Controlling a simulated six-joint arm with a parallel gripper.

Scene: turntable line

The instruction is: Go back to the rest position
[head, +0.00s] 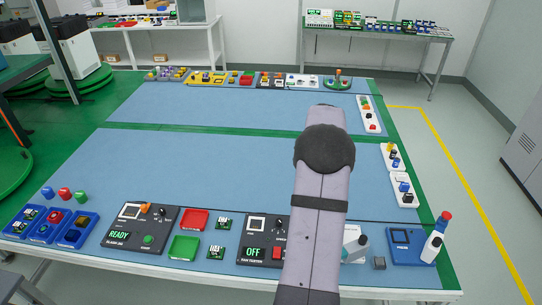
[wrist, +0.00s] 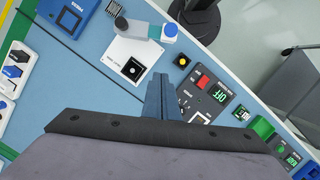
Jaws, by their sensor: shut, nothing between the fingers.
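My gripper (wrist: 160,82) shows in the wrist view at the middle. Its two blue-grey fingers are together, with nothing held between them, above the work table. In the head view, my own arm crosses the right-centre of the table (head: 230,165) and hides my gripper and part of the table behind it. The wrist view shows a white plate with a black square (wrist: 132,68) just left of the fingertips. A dark tester box with a lit green OFF display (wrist: 219,97) is to their right.
The head view shows the READY box (head: 123,238), a red tray (head: 194,219), a green tray (head: 184,248) and blue bins (head: 73,238) along the near edge. A blue device (head: 410,246) stands at the right. Boards line the far edge. The table's middle is clear.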

